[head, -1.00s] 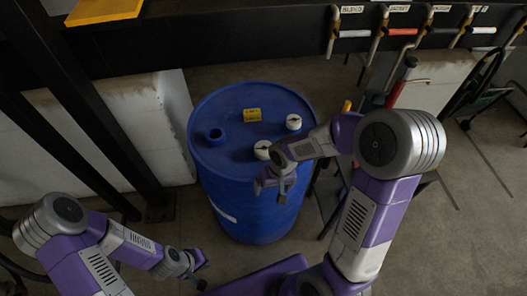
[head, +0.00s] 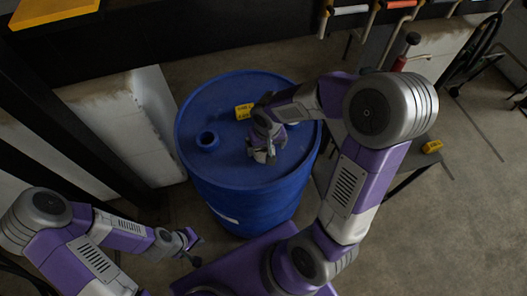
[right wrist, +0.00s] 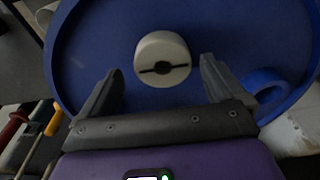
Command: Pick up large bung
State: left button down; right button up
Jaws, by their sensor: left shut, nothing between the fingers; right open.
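A blue drum (head: 225,100) stands upright with two white bungs on its lid in the earlier head view. One white slotted bung (right wrist: 162,58) now shows in the right wrist view, on the lid ahead of and between my right fingertips. I cannot tell for certain that it is the large one. My right gripper (head: 264,156) is open and empty over the lid; it also shows in the right wrist view (right wrist: 158,80). It covers much of the bung area in the head view. My left gripper (head: 192,250) is shut and empty, low in front of the drum.
A raised blue collar (head: 207,140) stands on the lid's left side, close by my right finger in the wrist view (right wrist: 264,84). A small yellow object (head: 432,146) lies on a surface at right.

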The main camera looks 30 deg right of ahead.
aim_at(264, 152)
jog(key=f, duration=0.3)
jog(key=shift+w+f+b, duration=0.35)
jog(key=shift+w+b, duration=0.05)
jog(key=shift+r, duration=0.1)
jog(key=c, duration=1)
